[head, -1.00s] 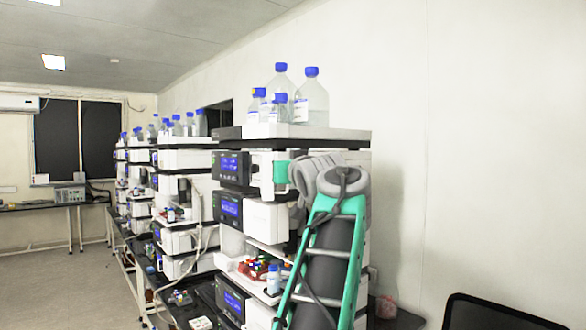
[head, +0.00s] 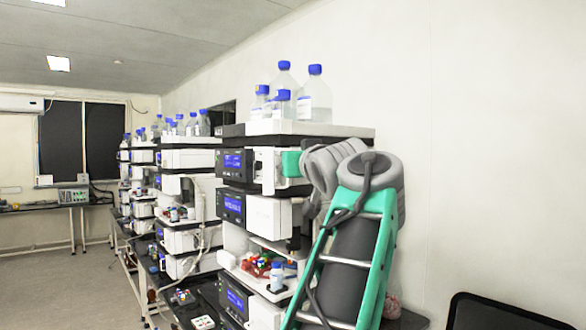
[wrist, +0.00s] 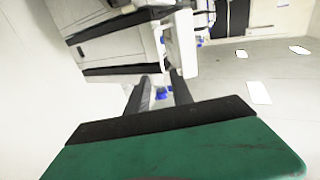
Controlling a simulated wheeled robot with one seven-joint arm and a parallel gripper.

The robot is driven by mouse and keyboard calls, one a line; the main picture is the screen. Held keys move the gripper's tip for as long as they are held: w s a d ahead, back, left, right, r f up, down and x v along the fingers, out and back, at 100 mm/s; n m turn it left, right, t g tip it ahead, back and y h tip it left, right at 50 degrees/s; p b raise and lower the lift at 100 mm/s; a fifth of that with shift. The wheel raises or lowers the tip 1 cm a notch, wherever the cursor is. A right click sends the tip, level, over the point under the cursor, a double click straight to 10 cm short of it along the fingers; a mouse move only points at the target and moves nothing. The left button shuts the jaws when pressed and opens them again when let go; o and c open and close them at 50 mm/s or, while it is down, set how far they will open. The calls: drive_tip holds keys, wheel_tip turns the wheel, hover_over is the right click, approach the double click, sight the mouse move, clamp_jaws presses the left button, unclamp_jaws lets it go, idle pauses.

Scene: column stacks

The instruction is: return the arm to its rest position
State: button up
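My arm, green and grey, is raised and folded at the right of the head view, in front of the nearest instrument stack (head: 265,215). My gripper (wrist: 162,76) shows in the wrist view beyond its green body and black bar. Its two dark fingers stand apart, with no held object seen between them. Blue caps show beyond the gap, seemingly in the background. In the head view the fingers are hidden behind my arm; a green part of the arm shows near the top unit.
Clear bottles with blue caps (head: 314,95) stand on the near stack's top tray (head: 345,131). Small vials (head: 277,277) sit on a lower shelf. More stacks (head: 186,210) recede leftward. A black chair (head: 500,312) is at lower right. The wall side at right looks free.

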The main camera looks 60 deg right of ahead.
drive_tip(key=shift+s+a+f, duration=0.15)
drive_tip(key=shift+s+a, duration=0.2)
drive_tip(key=shift+f, duration=0.1)
drive_tip(key=w+a+f+n+y, duration=0.1)
drive_tip(key=w+a+f+y, duration=0.2)
drive_tip(key=w+a+f, duration=0.45)
drive_tip(key=w+a+f+n+y, duration=0.1)
drive_tip(key=w+a+f+y, duration=0.3)
drive_tip(key=w+f, duration=0.6)
drive_tip(key=w+a+f+n+g+y, duration=0.2)
drive_tip(key=w+a+f, duration=0.1)
drive_tip(key=a+f, duration=0.8)
drive_tip(key=s+a+f+n+g+y, duration=0.3)
drive_tip(key=a+f+y, duration=0.1)
drive_tip(key=a+f, duration=1.15)
drive_tip(key=s+a+f+n+g, duration=0.2)
drive_tip(key=s+a+f+g, duration=0.1)
drive_tip(key=s+a+f, duration=0.7)
drive_tip(key=shift+a+f+n+y, duration=0.3)
drive_tip(key=shift+a+f, duration=0.05)
drive_tip(key=shift+f, duration=0.3)
drive_tip(key=shift+a, duration=0.1)
